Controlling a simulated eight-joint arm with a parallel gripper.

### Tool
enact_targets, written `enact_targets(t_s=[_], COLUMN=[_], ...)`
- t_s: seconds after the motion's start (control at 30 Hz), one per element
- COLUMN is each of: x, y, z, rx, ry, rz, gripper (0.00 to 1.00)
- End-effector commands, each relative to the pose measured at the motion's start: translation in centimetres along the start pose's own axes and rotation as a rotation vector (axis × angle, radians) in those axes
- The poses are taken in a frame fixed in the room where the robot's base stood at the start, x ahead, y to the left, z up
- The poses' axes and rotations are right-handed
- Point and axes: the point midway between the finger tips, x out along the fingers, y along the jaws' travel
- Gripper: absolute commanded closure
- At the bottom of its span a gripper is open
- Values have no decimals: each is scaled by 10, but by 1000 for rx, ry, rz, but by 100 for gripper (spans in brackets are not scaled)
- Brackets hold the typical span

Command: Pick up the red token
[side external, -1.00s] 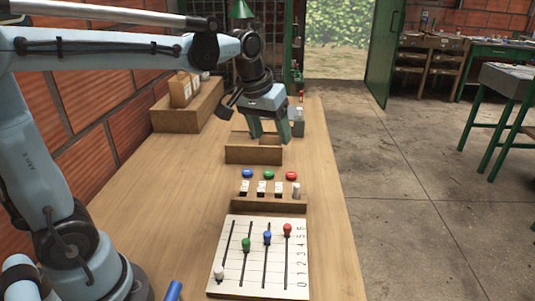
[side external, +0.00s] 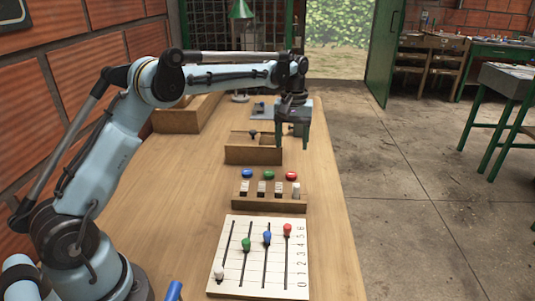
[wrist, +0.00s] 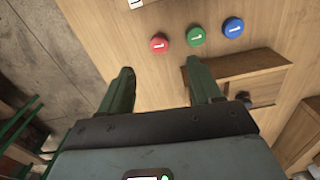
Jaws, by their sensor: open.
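The red token (side external: 291,175) is a round disc lying on the wooden table at the right end of a row. It also shows in the wrist view (wrist: 158,43), marked with a 1, just beyond the gap between my fingertips. The green token (side external: 269,174) and the blue token (side external: 247,173) lie to its left in the side view. My gripper (side external: 292,147) points down with its fingers apart and empty. It is above the table, behind the red token, beside the right end of a wooden box.
The wooden box (side external: 253,155) holds a dark knobbed part. In front of the tokens stands a wooden rack (side external: 268,203) with several small blocks. A slider board (side external: 255,280) with coloured knobs lies nearer. The table's right edge is close to my gripper.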

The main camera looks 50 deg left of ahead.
Motion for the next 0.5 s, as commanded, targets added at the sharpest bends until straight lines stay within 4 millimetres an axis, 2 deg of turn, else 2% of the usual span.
enact_targets(t_s=[0.2,0.5], x=[37,61], y=[0,1], z=[0,-1], rx=[1,2], ry=[1,1], rz=[1,1], gripper=[36,36])
